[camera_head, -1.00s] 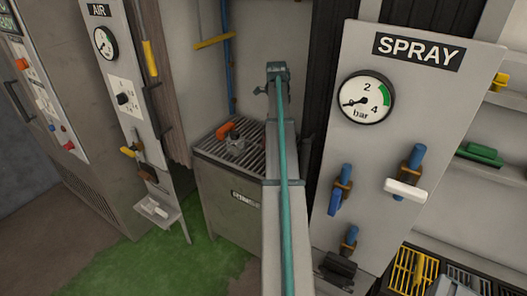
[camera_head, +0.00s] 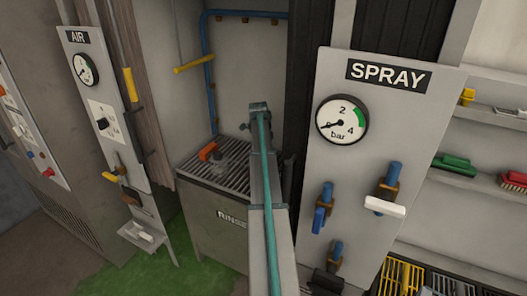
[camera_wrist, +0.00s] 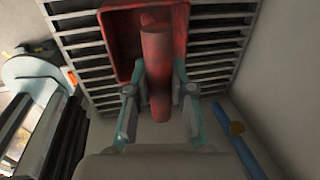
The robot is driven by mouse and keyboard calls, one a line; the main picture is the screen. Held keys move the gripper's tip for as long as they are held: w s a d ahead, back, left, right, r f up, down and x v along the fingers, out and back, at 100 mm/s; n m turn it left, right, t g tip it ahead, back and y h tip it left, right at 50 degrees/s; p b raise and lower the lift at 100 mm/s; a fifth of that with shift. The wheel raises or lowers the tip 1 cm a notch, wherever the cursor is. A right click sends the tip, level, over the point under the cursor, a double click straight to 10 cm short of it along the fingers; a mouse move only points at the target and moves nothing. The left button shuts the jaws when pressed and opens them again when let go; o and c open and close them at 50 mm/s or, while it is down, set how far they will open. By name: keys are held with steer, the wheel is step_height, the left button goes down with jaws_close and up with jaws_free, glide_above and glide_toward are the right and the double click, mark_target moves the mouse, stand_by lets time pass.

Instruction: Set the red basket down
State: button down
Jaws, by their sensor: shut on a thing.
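The red basket (camera_wrist: 118,42) is at the top of the wrist view, with a thick red bar (camera_wrist: 156,48) sticking out toward the camera. My gripper (camera_wrist: 156,75) has a finger on each side of this bar and is shut on it. Slats of a metal grating (camera_wrist: 215,55) show around the basket. I cannot tell whether the basket touches them. In the head view the slatted top (camera_head: 225,177) of a grey cabinet shows; my arm covers its right part. I cannot make out the basket or gripper there.
An orange item (camera_head: 208,151) sits on the slatted top. The SPRAY panel (camera_head: 390,150) with valves stands to the right, and the AIR panel (camera_head: 100,110) to the left. A blue pipe (camera_head: 207,80) runs up the back wall; a blue pipe (camera_wrist: 247,155) also shows in the wrist view.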

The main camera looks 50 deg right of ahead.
steer(key=shift+f, duration=0.15)
steer(key=c, duration=1)
jaws_free()
